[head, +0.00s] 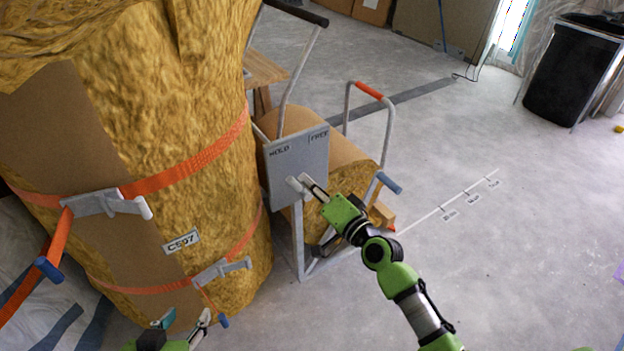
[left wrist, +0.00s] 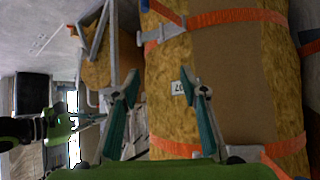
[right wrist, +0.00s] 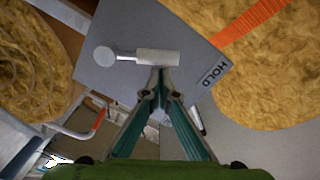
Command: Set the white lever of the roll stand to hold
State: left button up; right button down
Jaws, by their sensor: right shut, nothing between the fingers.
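The roll stand's grey plate (head: 298,165) carries the labels HOLD at left and FREE at right in the head view. The white lever (head: 296,187) is at the plate's lower part, partly hidden by my right gripper (head: 314,187). In the right wrist view the lever (right wrist: 158,57) runs right from its round hub (right wrist: 103,56), toward the side with the HOLD label (right wrist: 215,75). My right gripper (right wrist: 158,74) is shut and empty, its tips right at the lever's handle; I cannot tell if they touch. My left gripper (left wrist: 161,82) is open and empty, low before the big strapped roll.
The big yellow roll (head: 190,90) with orange straps (head: 190,165) and grey buckles fills the left. A smaller roll (head: 350,180) sits in the stand behind the plate. A black bin (head: 570,75) stands at the far right.

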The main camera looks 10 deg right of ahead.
pick_arm(q)
jog(key=shift+s+a+f, duration=0.15)
jog(key=shift+s+f, duration=0.2)
pick_arm(e)
jog(key=shift+s+a+n, duration=0.1)
jog(key=shift+a+n, duration=0.05)
jog(key=shift+n, duration=0.15)
jog(key=shift+f, duration=0.1)
pick_arm(q)
jog(key=shift+s+g, duration=0.1)
jog(key=shift+g, duration=0.2)
